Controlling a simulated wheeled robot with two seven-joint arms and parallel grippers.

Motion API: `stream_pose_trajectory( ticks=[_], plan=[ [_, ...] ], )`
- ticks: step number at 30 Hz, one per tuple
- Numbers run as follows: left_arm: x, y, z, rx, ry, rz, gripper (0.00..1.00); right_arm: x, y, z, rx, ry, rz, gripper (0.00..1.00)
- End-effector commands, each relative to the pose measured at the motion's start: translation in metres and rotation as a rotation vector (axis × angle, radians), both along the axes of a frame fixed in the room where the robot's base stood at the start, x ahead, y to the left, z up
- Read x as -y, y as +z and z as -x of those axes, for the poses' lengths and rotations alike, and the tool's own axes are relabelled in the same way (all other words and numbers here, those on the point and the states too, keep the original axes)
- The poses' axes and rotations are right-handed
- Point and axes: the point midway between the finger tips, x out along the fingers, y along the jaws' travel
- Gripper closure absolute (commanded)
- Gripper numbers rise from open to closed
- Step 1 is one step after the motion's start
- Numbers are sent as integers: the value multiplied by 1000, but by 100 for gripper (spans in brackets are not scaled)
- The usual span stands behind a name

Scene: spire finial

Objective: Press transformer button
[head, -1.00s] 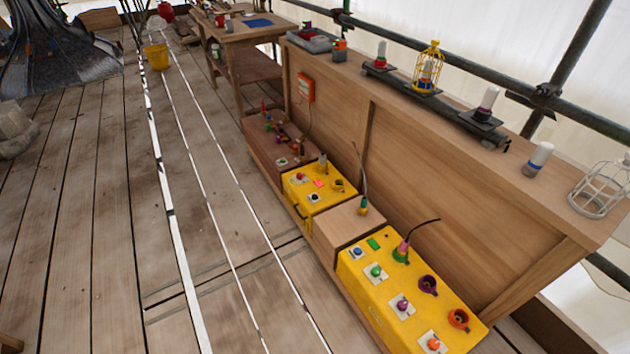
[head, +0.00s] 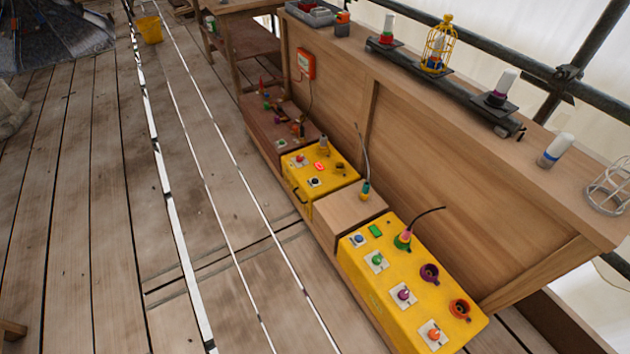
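Two yellow boxes with buttons stand low along the wooden bench; I cannot tell which is the transformer. The smaller box (head: 293,179) carries a red button (head: 300,157) on a white plate, a dark button (head: 314,182) on a white plate, a glowing red rectangle (head: 319,166) and sockets. The larger box (head: 372,291) carries a blue button (head: 359,239), a green button (head: 377,259), a purple button (head: 403,294), an orange button (head: 434,335) and a green rectangle (head: 376,230). A cable plug (head: 403,239) stands in its green socket. Neither gripper is in view.
A wooden block (head: 346,211) sits between the yellow boxes. A red-orange wall box (head: 306,64) hangs on the bench panel. Lamps and a white wire cage (head: 608,188) stand on the bench top. The plank floor (head: 105,215) left of the boxes is clear. A yellow bucket (head: 149,30) stands far off.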

Motion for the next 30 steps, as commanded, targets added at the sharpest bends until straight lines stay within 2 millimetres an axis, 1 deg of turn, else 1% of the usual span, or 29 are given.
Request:
stream_pose_trajectory(
  ticks=[1,2,3,4,30],
  plan=[
    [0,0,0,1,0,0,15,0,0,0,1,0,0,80],
    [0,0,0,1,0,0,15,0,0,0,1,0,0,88],
    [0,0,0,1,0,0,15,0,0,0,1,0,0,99],
    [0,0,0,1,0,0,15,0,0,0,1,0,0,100],
    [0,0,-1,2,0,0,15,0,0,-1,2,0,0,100]
  ],
)
